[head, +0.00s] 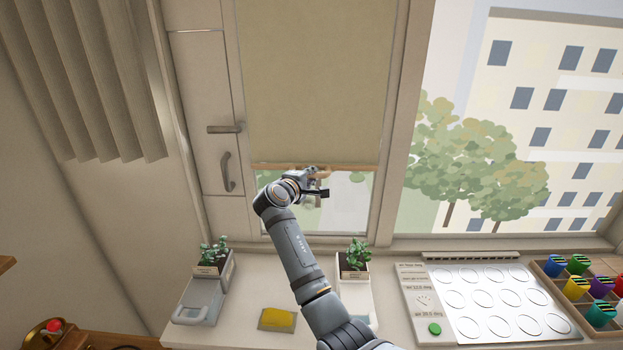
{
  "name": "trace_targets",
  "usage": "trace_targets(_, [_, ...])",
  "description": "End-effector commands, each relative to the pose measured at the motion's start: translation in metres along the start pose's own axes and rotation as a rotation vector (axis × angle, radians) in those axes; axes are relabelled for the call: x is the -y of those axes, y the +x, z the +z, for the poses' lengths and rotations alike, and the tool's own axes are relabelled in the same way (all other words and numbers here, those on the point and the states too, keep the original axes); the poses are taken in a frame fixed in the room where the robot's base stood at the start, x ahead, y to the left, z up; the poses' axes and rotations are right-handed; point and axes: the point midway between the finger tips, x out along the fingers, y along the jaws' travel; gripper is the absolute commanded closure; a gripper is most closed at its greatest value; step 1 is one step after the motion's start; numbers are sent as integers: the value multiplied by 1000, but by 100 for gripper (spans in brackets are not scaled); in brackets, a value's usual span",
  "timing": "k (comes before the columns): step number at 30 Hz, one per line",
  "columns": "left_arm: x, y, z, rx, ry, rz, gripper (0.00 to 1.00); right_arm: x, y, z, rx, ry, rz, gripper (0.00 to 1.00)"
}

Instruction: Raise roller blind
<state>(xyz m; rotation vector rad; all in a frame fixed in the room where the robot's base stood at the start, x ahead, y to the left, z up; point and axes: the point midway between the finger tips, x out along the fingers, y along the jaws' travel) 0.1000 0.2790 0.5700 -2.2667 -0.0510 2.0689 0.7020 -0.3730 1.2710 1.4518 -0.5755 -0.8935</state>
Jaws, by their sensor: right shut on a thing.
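The beige roller blind (315,80) hangs in the middle window and covers most of it. Its wooden bottom bar (280,166) lies low in the frame, with a strip of glass showing below. My right gripper (321,184) is at the bar, near its middle to right part. It is shut on the blind's bar; the exact contact is partly hidden by the gripper itself. My left gripper is not in view.
Potted plants (354,259) (212,258) stand on the counter below the window, with a yellow sponge (277,319) between them. A white panel with round outlines (490,300) and a crate of colourful jars (590,284) lie to the right. A cabinet handle (228,172) sticks out left of the blind.

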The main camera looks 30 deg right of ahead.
Motion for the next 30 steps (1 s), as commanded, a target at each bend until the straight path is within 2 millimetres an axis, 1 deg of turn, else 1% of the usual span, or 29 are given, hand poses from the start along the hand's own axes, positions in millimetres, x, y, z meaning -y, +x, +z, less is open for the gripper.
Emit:
trace_targets(7, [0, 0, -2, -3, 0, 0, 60, -1, 0, 0, 0, 1, 2, 100])
trace_targets(8, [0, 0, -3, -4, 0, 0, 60, -1, 0, 0, 0, 1, 2, 81])
trace_targets(13, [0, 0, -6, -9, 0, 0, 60, 0, 0, 0, 0, 1, 2, 58])
trace_targets(20, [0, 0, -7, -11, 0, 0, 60, 0, 0, 0, -1, 1, 1, 58])
trace_targets(23, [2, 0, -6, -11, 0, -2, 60, 0, -4, -1, -2, 1, 0, 58])
trace_targets(26, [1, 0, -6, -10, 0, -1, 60, 1, -18, -1, -4, 3, -1, 58])
trace_targets(30, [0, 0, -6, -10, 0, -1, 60, 1, -46, -1, -4, 3, -2, 58])
